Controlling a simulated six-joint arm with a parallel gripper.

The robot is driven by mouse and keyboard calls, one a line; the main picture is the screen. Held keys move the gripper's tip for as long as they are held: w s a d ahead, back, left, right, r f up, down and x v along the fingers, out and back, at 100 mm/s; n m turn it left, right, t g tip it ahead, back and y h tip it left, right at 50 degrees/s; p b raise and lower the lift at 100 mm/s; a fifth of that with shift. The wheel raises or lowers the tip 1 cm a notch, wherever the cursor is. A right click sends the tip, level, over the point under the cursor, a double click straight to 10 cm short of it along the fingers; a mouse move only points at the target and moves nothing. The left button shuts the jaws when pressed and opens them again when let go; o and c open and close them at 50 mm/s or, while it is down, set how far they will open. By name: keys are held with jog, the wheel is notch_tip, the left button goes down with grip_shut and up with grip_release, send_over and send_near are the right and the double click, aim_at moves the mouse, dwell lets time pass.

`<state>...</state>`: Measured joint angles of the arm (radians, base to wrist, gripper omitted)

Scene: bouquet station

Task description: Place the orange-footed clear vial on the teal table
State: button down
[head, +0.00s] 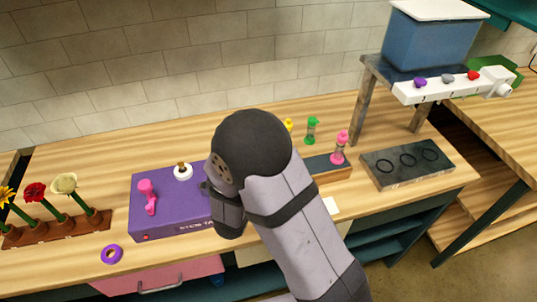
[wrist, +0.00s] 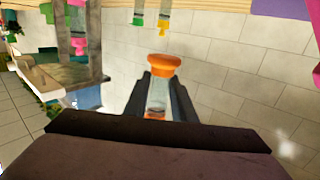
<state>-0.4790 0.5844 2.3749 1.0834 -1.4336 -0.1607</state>
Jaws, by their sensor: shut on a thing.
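In the wrist view my gripper (wrist: 158,92) is shut on the orange-footed clear vial (wrist: 157,98). The vial's wide orange foot (wrist: 164,65) sticks out beyond the fingertips, and its clear body lies between the fingers. In the head view my arm hides the fingers and the vial. I cannot single out a teal table for certain; a teal surface (head: 512,12) shows at the top right corner of the head view, and the counter's front below the wood top is dark teal.
Green (head: 312,130), yellow (head: 289,125) and pink (head: 340,147) vials stand near a low rack (head: 330,172). A grey slab with three rings (head: 408,163) lies right. A purple box (head: 168,212) and flower rack (head: 62,228) are left. A blue tank (head: 430,38) stands on a raised stand.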

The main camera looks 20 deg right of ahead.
jog(key=shift+r, duration=0.85)
